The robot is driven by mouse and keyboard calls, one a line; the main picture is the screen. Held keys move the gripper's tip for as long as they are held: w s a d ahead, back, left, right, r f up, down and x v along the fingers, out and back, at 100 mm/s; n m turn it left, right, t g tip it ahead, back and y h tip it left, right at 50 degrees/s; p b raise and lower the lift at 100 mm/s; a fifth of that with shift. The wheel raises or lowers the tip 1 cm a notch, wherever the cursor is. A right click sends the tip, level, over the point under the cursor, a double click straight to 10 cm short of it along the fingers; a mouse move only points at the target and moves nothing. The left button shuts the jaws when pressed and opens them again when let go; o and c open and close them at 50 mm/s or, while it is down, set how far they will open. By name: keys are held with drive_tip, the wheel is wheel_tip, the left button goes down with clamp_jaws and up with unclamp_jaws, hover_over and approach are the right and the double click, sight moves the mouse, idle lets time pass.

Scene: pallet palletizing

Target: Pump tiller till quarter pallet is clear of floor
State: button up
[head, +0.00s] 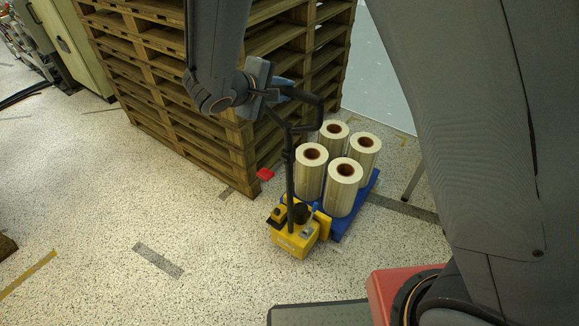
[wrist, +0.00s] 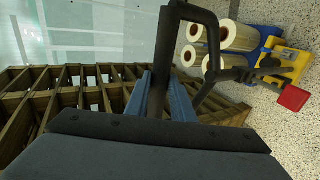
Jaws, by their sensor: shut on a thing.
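A yellow pallet truck (head: 297,238) stands on the speckled floor with its black tiller (head: 290,175) rising from it. A blue quarter pallet (head: 346,222) sits over the truck's forks and carries several upright film rolls (head: 343,185). Whether a gap separates the pallet from the floor is too small to tell. My gripper (head: 275,90) is at the top of the tiller, shut on its handle. In the wrist view the blue fingers (wrist: 163,97) stand either side of the black handle bar (wrist: 187,14). The truck (wrist: 286,65) and pallet (wrist: 266,38) show at the upper right.
A tall stack of wooden pallets (head: 165,75) stands close behind and left of the truck. Open floor (head: 100,220) lies to the left. A red block (head: 385,290) is at the lower right.

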drive_tip(key=s+a+f+b, duration=0.1)
drive_tip(key=s+a+f, duration=0.1)
drive_tip(key=s+a, duration=0.8)
drive_tip(key=s, duration=0.3)
drive_tip(key=shift+s+f, duration=0.3)
drive_tip(key=shift+f, duration=0.1)
drive_tip(key=w+d+b, duration=0.2)
drive_tip(key=w+d, duration=0.1)
drive_tip(key=w, duration=0.1)
drive_tip(key=w+d+r+b, duration=0.1)
drive_tip(key=w+d, duration=0.3)
drive_tip(key=w+d+r+b, duration=0.1)
drive_tip(key=w+d+b, duration=0.1)
drive_tip(key=w, duration=0.3)
drive_tip(key=shift+w+d+b, duration=0.1)
drive_tip(key=shift+d+b, duration=0.2)
drive_tip(key=shift+d, duration=0.35)
drive_tip(key=shift+w+d+r, duration=0.1)
drive_tip(key=shift+w+d, duration=0.2)
drive_tip(key=shift+w, duration=0.15)
drive_tip(key=shift+r, duration=0.1)
drive_tip(key=shift+r, duration=0.1)
